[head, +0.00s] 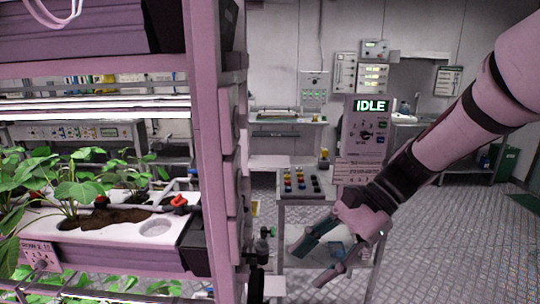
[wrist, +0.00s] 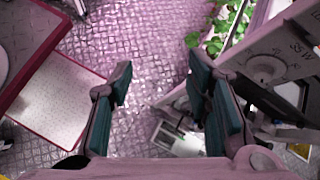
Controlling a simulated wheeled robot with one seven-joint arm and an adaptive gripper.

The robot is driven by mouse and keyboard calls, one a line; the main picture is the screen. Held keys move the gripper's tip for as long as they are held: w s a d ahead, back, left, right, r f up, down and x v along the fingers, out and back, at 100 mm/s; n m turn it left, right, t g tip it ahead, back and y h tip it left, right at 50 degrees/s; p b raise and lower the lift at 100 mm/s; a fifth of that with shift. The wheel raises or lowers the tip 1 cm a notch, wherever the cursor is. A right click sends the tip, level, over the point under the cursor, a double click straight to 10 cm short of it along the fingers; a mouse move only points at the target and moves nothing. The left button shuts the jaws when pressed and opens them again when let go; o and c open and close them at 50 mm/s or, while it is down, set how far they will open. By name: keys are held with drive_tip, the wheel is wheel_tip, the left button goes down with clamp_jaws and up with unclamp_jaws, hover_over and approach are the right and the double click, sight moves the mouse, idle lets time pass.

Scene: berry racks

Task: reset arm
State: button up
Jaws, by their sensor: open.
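My arm reaches in from the right of the head view. My gripper (head: 312,262) hangs at the lower middle, to the right of the rack post, in free air. In the wrist view my gripper (wrist: 160,85) has its two dark green finger pads wide apart. No finger touches the rack.
A plant rack (head: 208,150) with leafy plants (head: 75,185) in a white tray (head: 120,228) fills the left. A cart (head: 298,208) with coloured items and a panel reading IDLE (head: 366,135) stand behind my gripper. Open floor (head: 460,240) lies right.

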drive_tip(key=s+d+r+n+t+h, duration=0.2)
drive_tip(key=s+d+n+t+h, duration=0.1)
drive_tip(key=s, duration=0.4)
drive_tip(key=s+d+r+n+t+h, duration=0.2)
drive_tip(key=s+d+n+t+h, duration=0.2)
drive_tip(key=s+d+n+h, duration=0.2)
drive_tip(key=s+d+n, duration=0.1)
drive_tip(key=d+n, duration=0.1)
drive_tip(key=shift+d+r+n, duration=0.15)
drive_tip(key=shift+r+n, duration=0.15)
drive_tip(key=shift+r, duration=0.1)
drive_tip(key=shift+s, duration=0.1)
idle(0.5)
